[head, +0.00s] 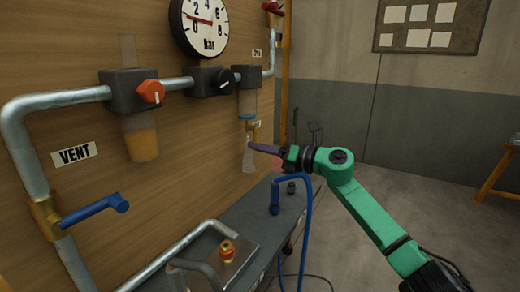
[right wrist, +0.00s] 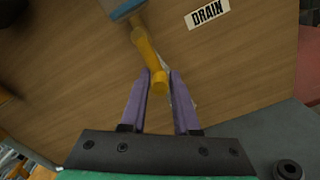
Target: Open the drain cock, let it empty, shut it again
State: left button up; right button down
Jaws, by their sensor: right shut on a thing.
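The yellow drain cock (head: 253,127) hangs under a clear filter bowl with a blue ring (head: 248,116) on the wooden panel. My right gripper (head: 254,147) is at the cock from the right. In the right wrist view its purple fingers (right wrist: 159,88) are shut on the cock's yellow end (right wrist: 158,78), which sits between the fingertips. The DRAIN label (right wrist: 208,13) is beside it. A pale see-through plume (head: 249,160) fans downward below the cock in the head view. The liquid level in the bowl is too small to tell. My left gripper is out of view.
A pipe with a red-knobbed block (head: 150,92), a black-knobbed block (head: 212,82) and a gauge (head: 205,22) runs along the panel. A blue vent lever (head: 95,211) is at left. A grey bench (head: 262,225) with a blue hose (head: 307,215) lies below.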

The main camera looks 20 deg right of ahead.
jog(key=c, duration=1)
grip_release()
jog(key=shift+d+r, duration=0.25)
jog(key=shift+r, duration=0.2)
jog(key=shift+o, duration=1.2)
jog(key=shift+w+f, duration=0.1)
jog(key=shift+w, duration=0.05)
jog(key=shift+f, duration=0.15)
jog(key=shift+s+d+f, duration=0.15)
jog(key=shift+s+d, duration=0.15)
jog(key=shift+s, duration=0.1)
pick_arm(q)
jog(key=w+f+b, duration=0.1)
jog(key=b, duration=0.1)
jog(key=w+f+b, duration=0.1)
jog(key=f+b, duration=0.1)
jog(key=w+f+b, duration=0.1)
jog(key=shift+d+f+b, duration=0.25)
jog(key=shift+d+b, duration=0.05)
jog(key=shift+b, duration=0.1)
pick_arm(e)
jog(key=v, duration=1.3)
jog(key=shift+s, duration=0.2)
jog(key=shift+d, duration=0.15)
